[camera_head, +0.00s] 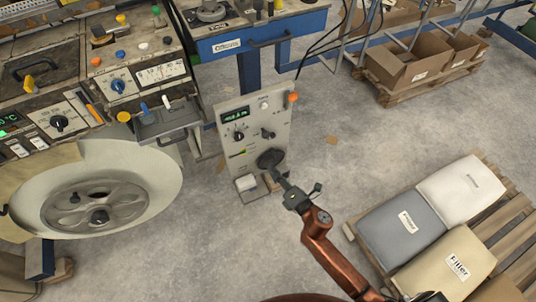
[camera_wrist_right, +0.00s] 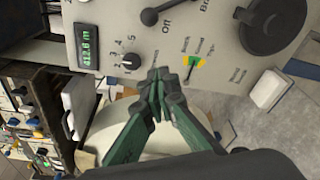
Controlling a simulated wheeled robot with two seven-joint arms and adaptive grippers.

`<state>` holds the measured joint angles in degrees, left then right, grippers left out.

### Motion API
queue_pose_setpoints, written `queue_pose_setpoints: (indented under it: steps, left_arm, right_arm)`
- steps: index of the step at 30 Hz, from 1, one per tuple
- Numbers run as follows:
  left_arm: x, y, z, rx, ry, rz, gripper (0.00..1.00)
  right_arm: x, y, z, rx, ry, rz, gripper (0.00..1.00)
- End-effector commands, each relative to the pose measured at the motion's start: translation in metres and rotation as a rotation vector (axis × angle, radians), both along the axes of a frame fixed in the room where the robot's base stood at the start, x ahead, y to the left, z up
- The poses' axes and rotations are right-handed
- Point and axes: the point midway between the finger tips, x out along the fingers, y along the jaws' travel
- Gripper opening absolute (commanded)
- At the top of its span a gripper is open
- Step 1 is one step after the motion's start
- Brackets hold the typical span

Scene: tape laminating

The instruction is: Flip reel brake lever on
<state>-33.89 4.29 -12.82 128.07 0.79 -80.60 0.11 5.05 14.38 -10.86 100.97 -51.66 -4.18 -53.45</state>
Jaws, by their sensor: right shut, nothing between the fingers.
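A beige control panel (camera_head: 254,140) stands upright left of my right arm. The brake lever (camera_head: 268,133) is a small dark handle on its right half. In the right wrist view the lever (camera_wrist_right: 151,16) is near the print "Off" and partly cut by the top edge. My right gripper (camera_head: 281,180) is low in front of the panel, below the round dark disc. Its fingers (camera_wrist_right: 158,78) are shut and empty, apart from the lever in the wrist picture. I cannot tell whether they touch the panel. The left gripper is not in view.
The panel also has a green display (camera_wrist_right: 88,44), a numbered knob (camera_wrist_right: 130,62), a slack-tight gauge (camera_wrist_right: 194,66) and a dark disc (camera_wrist_right: 272,22). A large pale reel (camera_head: 95,195) is at left. Sacks (camera_head: 400,225) on a pallet are at right. Open floor lies between.

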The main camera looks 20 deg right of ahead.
Motion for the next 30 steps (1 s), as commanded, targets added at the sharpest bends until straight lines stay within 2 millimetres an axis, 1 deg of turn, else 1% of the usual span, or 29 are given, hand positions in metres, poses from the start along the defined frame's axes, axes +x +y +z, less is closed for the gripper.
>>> queue_pose_setpoints:
  steps: [4, 8, 11, 12, 16, 18, 21, 25, 30]
  left_arm:
    - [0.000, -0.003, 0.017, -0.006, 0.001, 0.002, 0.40]
    - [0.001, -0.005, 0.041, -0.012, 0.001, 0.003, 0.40]
    - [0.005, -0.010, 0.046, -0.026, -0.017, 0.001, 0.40]
    - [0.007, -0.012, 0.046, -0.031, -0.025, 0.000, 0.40]
    - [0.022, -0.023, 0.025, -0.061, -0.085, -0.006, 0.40]
    - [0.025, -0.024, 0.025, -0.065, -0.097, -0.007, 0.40]
    - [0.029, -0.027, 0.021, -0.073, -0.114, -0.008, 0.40]
    - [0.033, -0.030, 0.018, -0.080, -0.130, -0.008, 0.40]
    - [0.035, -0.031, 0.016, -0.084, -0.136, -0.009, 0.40]
  right_arm:
    - [0.022, 0.005, -0.003, -0.001, -0.001, 0.002, 0.00]
    - [0.046, 0.009, -0.007, -0.001, 0.000, 0.002, 0.00]
    - [0.067, 0.014, -0.009, -0.001, 0.000, 0.002, 0.00]
    - [0.075, 0.015, -0.011, 0.000, 0.002, 0.001, 0.00]
    - [0.097, 0.018, -0.012, 0.000, 0.003, 0.001, 0.00]
    - [0.100, 0.005, -0.004, -0.005, 0.000, 0.000, 0.00]
    - [0.104, -0.004, 0.002, -0.003, 0.000, 0.001, 0.00]
    - [0.109, -0.011, 0.006, 0.000, 0.001, 0.000, 0.00]
    - [0.110, -0.014, 0.009, 0.001, 0.001, -0.001, 0.00]
